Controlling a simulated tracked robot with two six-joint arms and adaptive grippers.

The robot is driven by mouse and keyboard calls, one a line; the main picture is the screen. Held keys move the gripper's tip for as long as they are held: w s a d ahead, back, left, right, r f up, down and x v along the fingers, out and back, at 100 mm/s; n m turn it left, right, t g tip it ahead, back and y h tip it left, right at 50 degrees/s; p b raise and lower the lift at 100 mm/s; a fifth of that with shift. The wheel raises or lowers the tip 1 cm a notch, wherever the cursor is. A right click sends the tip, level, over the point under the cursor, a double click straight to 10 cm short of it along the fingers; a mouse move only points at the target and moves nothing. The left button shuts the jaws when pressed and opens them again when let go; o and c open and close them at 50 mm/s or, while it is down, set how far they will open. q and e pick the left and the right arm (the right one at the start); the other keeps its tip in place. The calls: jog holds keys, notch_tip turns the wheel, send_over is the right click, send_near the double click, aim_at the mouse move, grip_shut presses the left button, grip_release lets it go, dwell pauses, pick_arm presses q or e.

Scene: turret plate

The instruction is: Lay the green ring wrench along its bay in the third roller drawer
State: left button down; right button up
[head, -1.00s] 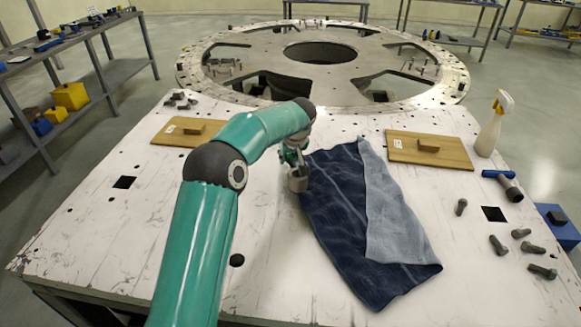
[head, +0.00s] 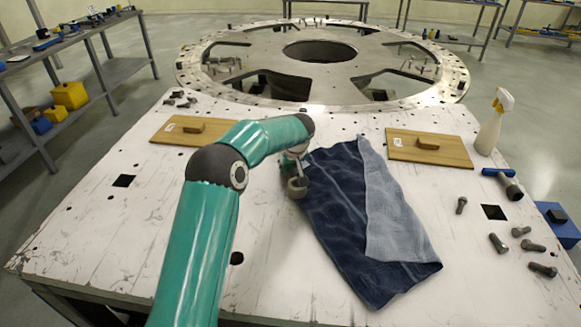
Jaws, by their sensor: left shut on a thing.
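My left gripper (head: 297,187) is low over the white plate, at the left edge of the dark blue cloth (head: 345,215). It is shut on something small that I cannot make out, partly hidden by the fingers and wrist. I cannot tell whether it touches the cloth. I cannot pick out the green ring wrench. No roller drawer shows. My right gripper is out of view.
Two wooden boards with handles lie at left (head: 170,133) and right (head: 455,151). A spray bottle (head: 490,130), a blue-handled hammer (head: 509,186) and several bolts (head: 498,243) are at the right. A large metal ring (head: 385,60) stands behind. The front left of the plate (head: 95,235) is clear.

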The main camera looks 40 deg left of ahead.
pick_arm(q)
jog(key=shift+s+d+f, duration=0.1)
jog(key=shift+f, duration=0.4)
jog(key=c, duration=1)
grip_release()
jog(key=shift+f, duration=0.1)
jog(key=shift+o, duration=0.6)
